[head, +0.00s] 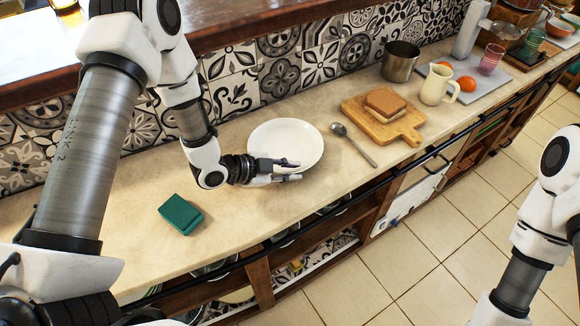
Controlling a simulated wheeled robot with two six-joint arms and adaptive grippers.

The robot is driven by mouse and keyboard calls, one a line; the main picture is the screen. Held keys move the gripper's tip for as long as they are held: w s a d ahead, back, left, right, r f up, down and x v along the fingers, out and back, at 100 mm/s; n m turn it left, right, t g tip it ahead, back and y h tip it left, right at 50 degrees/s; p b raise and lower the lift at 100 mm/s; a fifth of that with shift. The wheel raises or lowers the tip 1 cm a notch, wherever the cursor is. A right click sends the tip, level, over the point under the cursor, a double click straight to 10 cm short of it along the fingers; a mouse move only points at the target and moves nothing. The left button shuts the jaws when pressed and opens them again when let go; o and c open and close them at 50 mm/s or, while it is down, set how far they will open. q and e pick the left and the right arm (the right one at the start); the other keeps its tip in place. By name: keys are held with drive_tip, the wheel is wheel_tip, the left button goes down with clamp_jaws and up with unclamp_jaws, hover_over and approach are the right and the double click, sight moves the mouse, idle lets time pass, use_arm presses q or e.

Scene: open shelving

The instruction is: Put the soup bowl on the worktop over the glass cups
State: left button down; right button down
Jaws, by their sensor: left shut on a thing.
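A round white dish (285,140), shallow in this view and fitting the soup bowl, is on or just above the pale worktop (240,215), left of the spoon. I cannot tell whether it touches the surface. My left gripper (297,170) is at its near rim and shut on it. Glass items show only partly on the open shelves under the worktop, near a glass-like rim (285,237); I cannot tell whether they are cups. A pink glass cup (490,60) and a green one (534,42) stand at the far right. My right gripper is out of view.
A teal sponge-like block (181,214) lies left on the worktop. A dark rail runs along the front edge.

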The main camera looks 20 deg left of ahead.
use_arm(q)
drive_tip(key=c, duration=1.1)
unclamp_jaws()
drive_tip(key=shift+s, duration=0.1)
drive_tip(key=v, duration=1)
drive_tip(key=shift+s+a+r, duration=0.1)
drive_tip(key=shift+a+r, duration=0.1)
drive_tip(key=shift+r, duration=0.1)
drive_tip(key=shift+s+a+r, duration=0.25)
drive_tip(key=shift+s+a, duration=0.15)
drive_tip(key=shift+s, duration=0.15)
